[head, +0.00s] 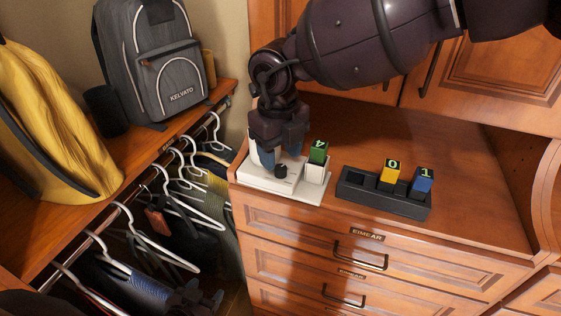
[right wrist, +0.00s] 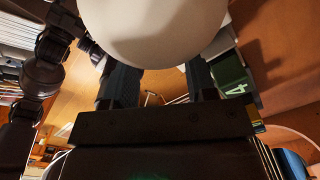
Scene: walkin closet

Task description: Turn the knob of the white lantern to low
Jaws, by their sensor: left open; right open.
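The white lantern's base (head: 262,180) sits at the left end of the wooden dresser top, with a dark round knob (head: 281,171) on it. My right gripper (head: 281,158) is open, pointing down just above and behind the knob, and hides much of the lantern. I cannot tell whether its fingers touch the lantern. In the right wrist view a large smooth white rounded part (right wrist: 150,30) fills the top, in front of the open fingers. My left gripper (head: 207,298) is open and empty, low beside the hanging clothes.
A green block marked 4 (head: 318,153) stands in a white holder right of the knob. A black tray (head: 352,190) holds a yellow block (head: 389,175) and a blue block (head: 421,183). A shelf with a grey backpack (head: 155,70) and hangers lies left. The dresser's right top is clear.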

